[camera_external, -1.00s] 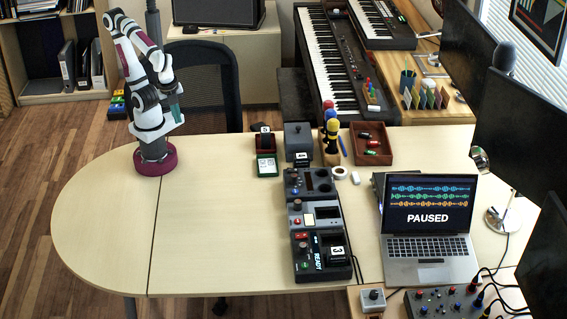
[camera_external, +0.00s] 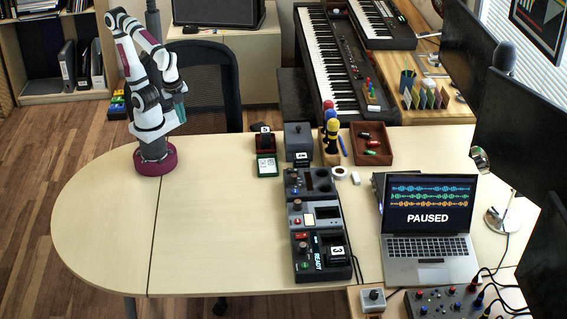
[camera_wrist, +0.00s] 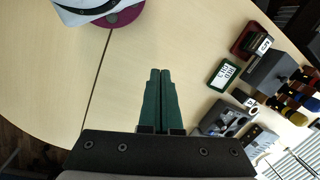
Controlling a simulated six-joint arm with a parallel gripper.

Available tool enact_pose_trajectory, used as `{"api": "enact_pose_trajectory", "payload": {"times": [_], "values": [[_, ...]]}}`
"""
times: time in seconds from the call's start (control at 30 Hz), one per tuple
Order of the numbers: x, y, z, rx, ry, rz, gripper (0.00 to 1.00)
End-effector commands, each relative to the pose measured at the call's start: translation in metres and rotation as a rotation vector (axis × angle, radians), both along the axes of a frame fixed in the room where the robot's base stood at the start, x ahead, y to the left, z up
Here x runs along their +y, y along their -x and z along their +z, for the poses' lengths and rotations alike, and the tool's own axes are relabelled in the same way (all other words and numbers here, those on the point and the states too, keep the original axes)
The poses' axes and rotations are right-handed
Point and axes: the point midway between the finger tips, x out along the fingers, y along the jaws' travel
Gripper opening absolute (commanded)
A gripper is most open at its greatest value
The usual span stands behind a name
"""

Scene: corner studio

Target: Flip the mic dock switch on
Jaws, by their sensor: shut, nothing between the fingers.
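My gripper (camera_external: 181,108) is raised above the table's far left part, well left of the modules. In the wrist view its green fingers (camera_wrist: 160,75) are together with nothing between them.
A module with a READY display (camera_external: 320,257) is nearest. A grey box (camera_external: 297,138), a red holder with a green-framed card (camera_external: 267,166), a mic stand (camera_external: 330,150) and a tray (camera_external: 371,144) stand farther back. A laptop (camera_external: 428,220) is at right. The left tabletop is clear.

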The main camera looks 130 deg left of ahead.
Motion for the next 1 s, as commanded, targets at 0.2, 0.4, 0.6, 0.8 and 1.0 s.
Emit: {"api": "enact_pose_trajectory", "payload": {"times": [0.2, 0.4, 0.6, 0.8, 1.0], "values": [[0.052, -0.148, 0.024, -0.147, 0.030, 0.527, 0.00], [0.136, -0.256, 0.001, -0.281, 0.063, 0.969, 0.00], [0.177, -0.290, -0.018, -0.341, 0.080, 1.151, 0.00], [0.179, -0.292, -0.019, -0.346, 0.081, 1.162, 0.00], [0.180, -0.293, -0.024, -0.343, 0.081, 1.159, 0.00]]}}
